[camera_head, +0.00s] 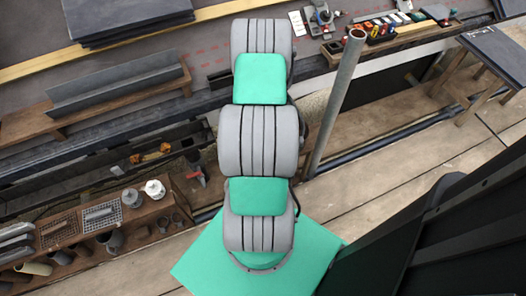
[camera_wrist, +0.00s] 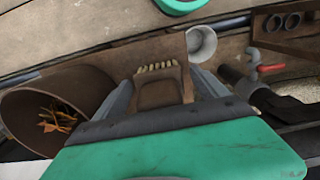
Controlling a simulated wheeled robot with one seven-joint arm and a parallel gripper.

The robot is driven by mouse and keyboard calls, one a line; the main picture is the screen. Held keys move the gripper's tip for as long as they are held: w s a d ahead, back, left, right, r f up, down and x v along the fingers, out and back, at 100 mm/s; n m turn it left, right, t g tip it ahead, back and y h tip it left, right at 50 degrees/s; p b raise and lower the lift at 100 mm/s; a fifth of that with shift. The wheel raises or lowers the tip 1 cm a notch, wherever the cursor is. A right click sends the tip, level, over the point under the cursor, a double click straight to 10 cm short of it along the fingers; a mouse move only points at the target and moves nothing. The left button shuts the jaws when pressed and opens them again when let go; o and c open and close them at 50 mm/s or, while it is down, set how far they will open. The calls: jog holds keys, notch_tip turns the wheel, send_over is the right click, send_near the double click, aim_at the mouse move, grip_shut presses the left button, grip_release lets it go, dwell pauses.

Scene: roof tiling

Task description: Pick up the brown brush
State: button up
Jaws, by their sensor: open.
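The brown brush (camera_wrist: 158,92) shows in the wrist view, with a brown body and a row of pale bristles at its far end. My gripper (camera_wrist: 166,84) is open, with one grey finger at the left of the brush and one at the right. The brush appears between the fingers; I cannot tell whether either touches it or how deep it sits. I cannot make out the brush or my gripper in the head view, where my arm covers the middle.
Beside the brush are a brown container (camera_wrist: 60,88) with orange leaf-like bits, a pale cup (camera_wrist: 201,43) and a red-handled fitting (camera_wrist: 264,68). The head view shows an upright pole (camera_head: 336,105) right of my arm and a crowded wooden shelf (camera_head: 150,210) at lower left.

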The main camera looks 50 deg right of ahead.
jog(key=c, duration=1.5)
